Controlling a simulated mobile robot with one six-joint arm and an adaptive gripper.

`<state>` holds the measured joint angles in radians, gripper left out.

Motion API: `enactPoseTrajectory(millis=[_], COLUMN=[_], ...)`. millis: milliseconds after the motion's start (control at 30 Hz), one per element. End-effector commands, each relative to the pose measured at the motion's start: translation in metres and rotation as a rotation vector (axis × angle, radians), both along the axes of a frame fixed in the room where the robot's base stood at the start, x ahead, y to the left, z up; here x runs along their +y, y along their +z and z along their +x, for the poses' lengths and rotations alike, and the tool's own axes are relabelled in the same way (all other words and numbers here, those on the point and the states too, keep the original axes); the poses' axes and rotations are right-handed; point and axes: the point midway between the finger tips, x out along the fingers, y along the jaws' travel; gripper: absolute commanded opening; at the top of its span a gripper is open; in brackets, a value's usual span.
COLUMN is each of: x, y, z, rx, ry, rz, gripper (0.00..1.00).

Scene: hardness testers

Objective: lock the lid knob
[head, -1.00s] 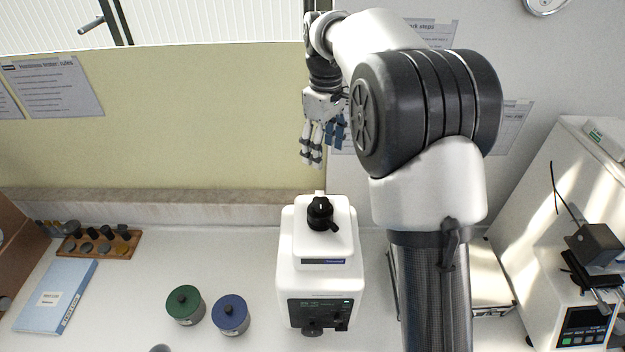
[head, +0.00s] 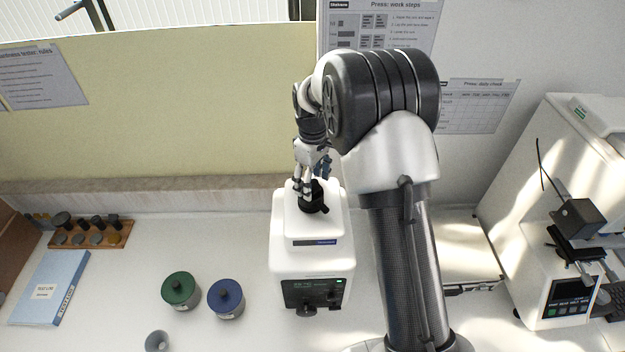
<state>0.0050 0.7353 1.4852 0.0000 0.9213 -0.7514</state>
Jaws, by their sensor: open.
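The white press (head: 311,256) stands on the bench at the middle of the head view, with a dark control panel (head: 318,292) on its front. The black lid knob (head: 314,206) sits on top of it, with a short lever pointing to the lower right. My gripper (head: 311,190) points down right at the knob, its fingers apart on either side of the knob's upper part. The fingers partly hide the knob, and I cannot tell whether they touch it.
A green pot (head: 181,290) and a blue pot (head: 226,298) stand left of the press, with a grey funnel-like piece (head: 157,341) in front. A wooden rack (head: 91,236) and a blue book (head: 50,289) lie farther left. Another tester (head: 562,298) stands at the right.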

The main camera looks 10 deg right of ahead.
Motion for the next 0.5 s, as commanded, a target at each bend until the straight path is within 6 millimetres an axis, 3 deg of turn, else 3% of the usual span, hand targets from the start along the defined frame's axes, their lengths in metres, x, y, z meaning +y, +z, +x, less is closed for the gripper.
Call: enactPoseTrajectory(millis=[300,500], x=[0.0000,0.0000], y=[-0.0034,-0.0032], z=[0.0000,0.0000], rx=[0.000,0.000], ry=[0.000,0.000], rz=[0.000,0.000], gripper=[0.63,0.50])
